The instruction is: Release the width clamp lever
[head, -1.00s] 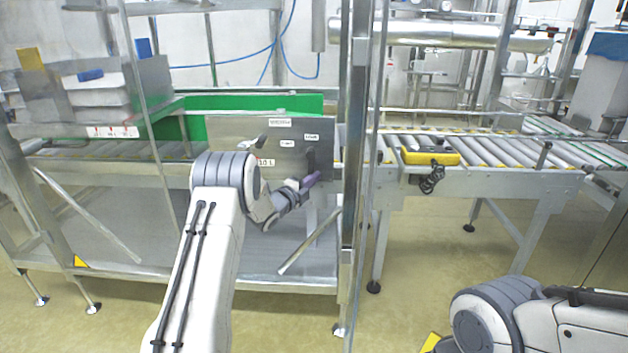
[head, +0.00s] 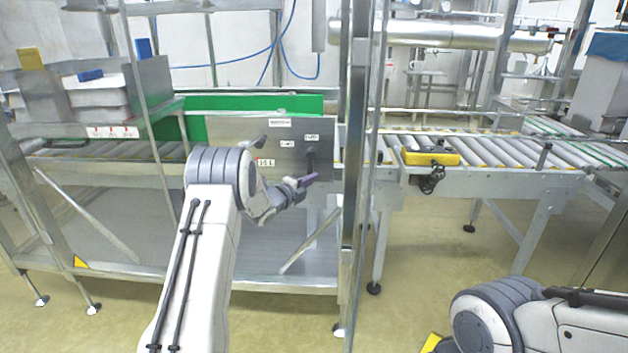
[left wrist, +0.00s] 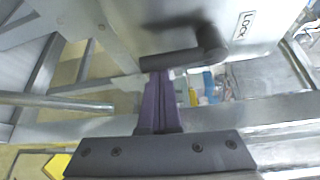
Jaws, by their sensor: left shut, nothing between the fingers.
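The steel panel (head: 225,130) on the machine's near side carries small white labels. A dark lever (head: 311,160) stands near upright on it, under the right-hand label. In the left wrist view the dark lever (left wrist: 170,59) is a thick bar running left from a round pivot, beside a label reading LOCK (left wrist: 243,25). My left gripper (head: 310,179) is just below the lever, its purple fingers shut and empty. In the left wrist view the fingertips (left wrist: 160,76) reach the bar's edge; I cannot tell whether they touch. My right gripper is out of view.
A second dark handle (head: 254,143) sits left on the panel, partly behind my arm. A steel post (head: 355,190) rises right of the gripper. A roller conveyor (head: 500,150) with a yellow control box (head: 430,157) lies beyond it.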

